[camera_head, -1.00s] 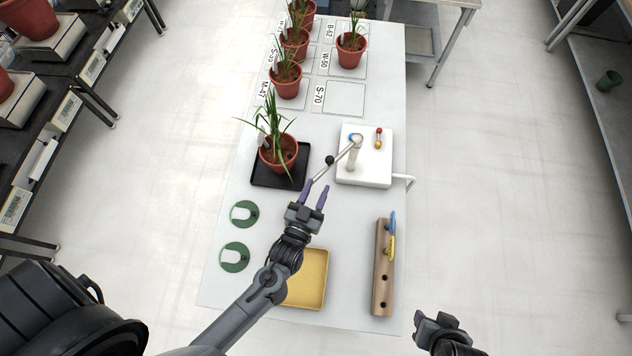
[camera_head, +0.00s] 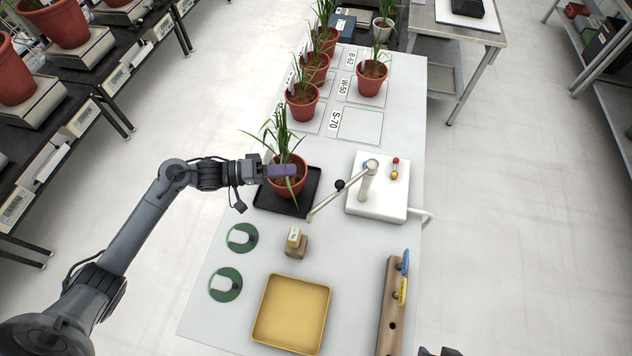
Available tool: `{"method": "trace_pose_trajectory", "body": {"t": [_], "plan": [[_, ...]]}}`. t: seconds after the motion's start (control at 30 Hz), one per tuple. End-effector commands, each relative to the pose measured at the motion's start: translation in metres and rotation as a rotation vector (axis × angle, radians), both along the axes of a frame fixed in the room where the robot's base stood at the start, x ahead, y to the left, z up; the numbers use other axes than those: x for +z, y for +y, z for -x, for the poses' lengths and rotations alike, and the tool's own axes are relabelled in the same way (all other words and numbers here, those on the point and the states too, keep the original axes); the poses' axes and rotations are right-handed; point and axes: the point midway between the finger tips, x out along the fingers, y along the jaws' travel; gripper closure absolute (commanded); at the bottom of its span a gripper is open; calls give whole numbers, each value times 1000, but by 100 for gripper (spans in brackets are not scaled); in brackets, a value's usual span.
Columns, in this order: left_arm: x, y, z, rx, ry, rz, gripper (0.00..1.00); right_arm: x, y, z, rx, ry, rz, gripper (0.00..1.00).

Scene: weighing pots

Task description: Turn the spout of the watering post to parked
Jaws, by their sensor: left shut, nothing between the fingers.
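The watering post (camera_head: 367,184) stands on a white base (camera_head: 391,201) at the right side of the table. Its thin metal spout (camera_head: 325,204) points toward the lower left and carries a black ball knob (camera_head: 340,185). The spout's tip is over the tabletop, just right of the black tray (camera_head: 311,182). My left gripper (camera_head: 283,170) is shut and empty, in front of the potted plant (camera_head: 287,187) on that tray and apart from the spout and knob. I cannot tell whether it touches the plant. Only a sliver of my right gripper (camera_head: 440,352) shows at the bottom edge.
Green discs (camera_head: 226,285), a yellow tray (camera_head: 291,314) and a wooden rack (camera_head: 391,315) lie nearer. Several potted plants (camera_head: 302,106) stand at the back.

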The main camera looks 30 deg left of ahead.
Motion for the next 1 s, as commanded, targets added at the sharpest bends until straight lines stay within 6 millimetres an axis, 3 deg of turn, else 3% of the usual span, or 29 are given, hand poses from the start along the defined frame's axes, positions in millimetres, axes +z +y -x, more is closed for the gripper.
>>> {"method": "trace_pose_trajectory", "body": {"t": [0.17,0.33,0.87,1.0], "plan": [[7,22,4,-41,152,18,100,-9,1,0,-2,-1,-3,57],[8,18,1,-50,191,27,100,-9,1,0,-4,0,-5,57],[-8,-58,-44,-50,190,28,100,-8,1,0,-3,-1,-5,57],[-12,-77,-39,-50,191,27,100,-5,0,0,-1,-1,-1,57]]}}
